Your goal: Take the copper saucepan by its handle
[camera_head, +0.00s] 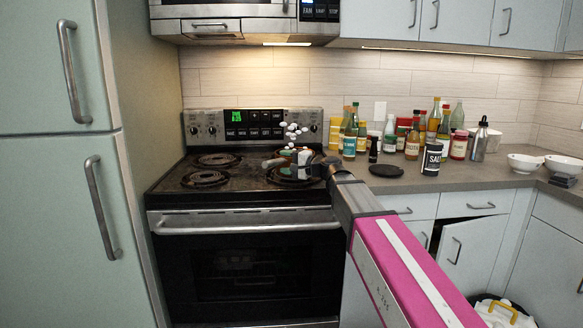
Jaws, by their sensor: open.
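My gripper (284,160) is over the right side of the stove top, at the end of my arm reaching in from the lower right. It is open. A small copper-brown patch (287,152) shows just behind it and may be part of the saucepan. My gripper and wrist hide most of that spot, so I cannot make out the pan's body or handle, nor whether the fingers are around the handle or beside it. Several small white rounded pieces (294,133) show just above the gripper, in front of the stove's back panel.
The coil stove (228,184) has bare burners on its left. The counter to the right holds many bottles and jars, a black-and-white salt canister (432,159), a dark round lid (386,171) and white bowls (525,162). The fridge (62,150) stands close on the left.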

